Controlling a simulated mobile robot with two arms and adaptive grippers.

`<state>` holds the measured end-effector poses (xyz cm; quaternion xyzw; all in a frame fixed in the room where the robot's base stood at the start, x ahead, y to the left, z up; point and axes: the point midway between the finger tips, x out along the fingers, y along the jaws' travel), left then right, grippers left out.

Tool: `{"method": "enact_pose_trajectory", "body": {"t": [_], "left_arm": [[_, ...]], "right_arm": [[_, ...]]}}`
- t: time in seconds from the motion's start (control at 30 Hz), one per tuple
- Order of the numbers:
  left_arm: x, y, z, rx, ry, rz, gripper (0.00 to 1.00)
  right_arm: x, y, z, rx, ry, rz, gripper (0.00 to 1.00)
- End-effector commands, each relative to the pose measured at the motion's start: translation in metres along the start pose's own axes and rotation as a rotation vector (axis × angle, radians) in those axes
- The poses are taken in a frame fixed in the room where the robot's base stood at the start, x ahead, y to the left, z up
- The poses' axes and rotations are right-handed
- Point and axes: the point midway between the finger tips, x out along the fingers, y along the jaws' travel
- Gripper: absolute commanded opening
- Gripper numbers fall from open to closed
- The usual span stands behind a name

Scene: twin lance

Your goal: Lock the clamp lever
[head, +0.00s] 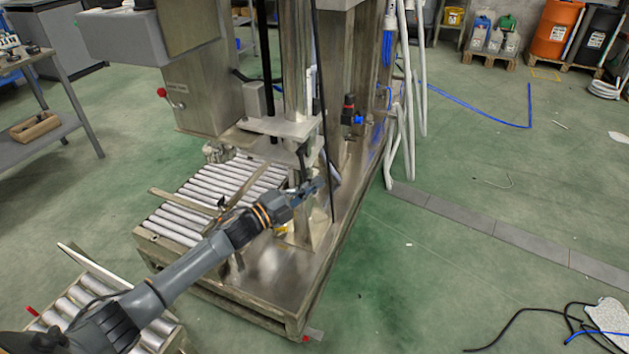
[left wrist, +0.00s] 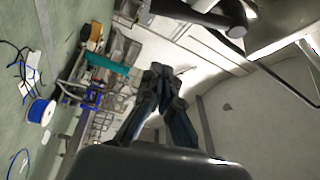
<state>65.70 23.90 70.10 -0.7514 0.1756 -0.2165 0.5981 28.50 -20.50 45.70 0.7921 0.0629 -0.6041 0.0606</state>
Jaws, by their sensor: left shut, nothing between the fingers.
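My left gripper (head: 314,188) reaches in from the lower left over the steel base of the filling machine, beside the thin dark vertical rod (head: 325,130). Its fingers are together and empty; the left wrist view shows the closed fingertips (left wrist: 160,72) too. I cannot tell whether it touches the rod or the machine. A lever with a red knob (head: 162,92) sticks out from the left steel column (head: 200,105), well away from the gripper. I cannot tell for certain which part is the clamp lever. My right gripper is not in view.
A roller conveyor (head: 185,215) lies left of the gripper, partly behind my arm. White hoses (head: 408,120) hang at the right. A spool (left wrist: 42,110) shows in the left wrist view.

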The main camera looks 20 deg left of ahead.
Motion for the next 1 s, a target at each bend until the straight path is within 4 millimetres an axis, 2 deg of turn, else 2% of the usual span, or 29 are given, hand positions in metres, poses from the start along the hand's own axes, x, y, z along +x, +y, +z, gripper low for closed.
{"method": "enact_pose_trajectory", "body": {"t": [0.03,0.2,0.4,0.57,1.0], "left_arm": [[-0.016,0.002,0.002,0.002,-0.006,0.008,0.0],[-0.052,0.003,0.002,0.001,-0.006,0.007,0.0],[-0.077,0.003,0.002,0.001,-0.004,0.004,0.0],[-0.083,0.002,0.002,0.003,-0.003,0.004,0.0],[-0.083,0.002,0.002,0.002,-0.003,0.003,0.0]], "right_arm": [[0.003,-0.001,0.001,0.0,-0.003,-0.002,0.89],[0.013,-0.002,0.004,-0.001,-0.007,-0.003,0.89],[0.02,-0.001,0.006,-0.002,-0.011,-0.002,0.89],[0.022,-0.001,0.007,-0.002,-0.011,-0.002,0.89],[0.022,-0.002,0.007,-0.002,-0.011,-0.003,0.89]]}}
